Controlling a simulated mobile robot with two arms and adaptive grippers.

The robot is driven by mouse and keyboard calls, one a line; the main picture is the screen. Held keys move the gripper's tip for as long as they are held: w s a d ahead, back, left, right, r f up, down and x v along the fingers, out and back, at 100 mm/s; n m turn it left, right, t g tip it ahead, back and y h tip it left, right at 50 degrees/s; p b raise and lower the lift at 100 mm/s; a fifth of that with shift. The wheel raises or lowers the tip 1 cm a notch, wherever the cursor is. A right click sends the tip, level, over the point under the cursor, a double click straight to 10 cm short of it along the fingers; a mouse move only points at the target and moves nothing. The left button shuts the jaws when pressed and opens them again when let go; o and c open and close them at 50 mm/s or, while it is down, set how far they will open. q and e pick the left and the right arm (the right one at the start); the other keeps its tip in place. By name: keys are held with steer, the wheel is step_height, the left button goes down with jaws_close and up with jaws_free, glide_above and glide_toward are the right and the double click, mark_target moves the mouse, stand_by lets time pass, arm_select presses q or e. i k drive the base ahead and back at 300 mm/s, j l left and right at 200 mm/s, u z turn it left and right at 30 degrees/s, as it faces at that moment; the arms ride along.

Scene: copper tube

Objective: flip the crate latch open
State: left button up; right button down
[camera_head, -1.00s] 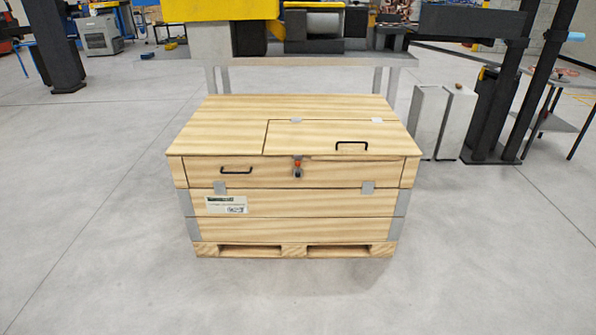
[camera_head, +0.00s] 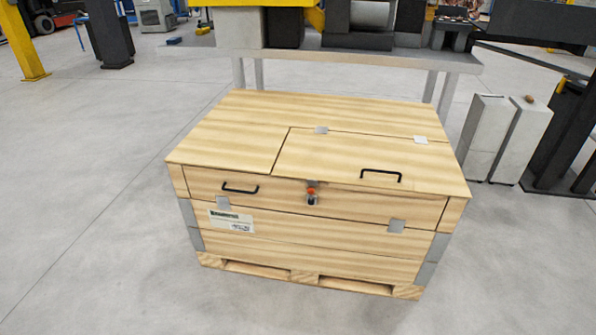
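The wooden crate (camera_head: 225,135) stands on the floor in the middle of the head view, turned slightly so its front face runs down to the right. The latch (camera_head: 312,195), small with a red-orange top and a grey lower part, is on the upper front face just below the lid edge. A hinged lid panel (camera_head: 345,155) above it lies flat and closed. Neither of my grippers is in view.
Black handles sit on the front face (camera_head: 240,189) and on the lid panel (camera_head: 381,173). A workbench (camera_head: 400,60) with machinery stands close behind the crate. Grey-white pillars (camera_head: 485,135) stand at the right. The floor in front and left (camera_head: 90,200) is clear.

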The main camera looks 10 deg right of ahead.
mark_target(311, 197)
steer(key=i+l+u, duration=0.2)
steer(key=l, duration=0.15)
steer(key=i+l+u, duration=0.15)
steer(key=l, duration=0.25)
steer(key=i+l+u, duration=0.2)
steer(key=l, duration=0.2)
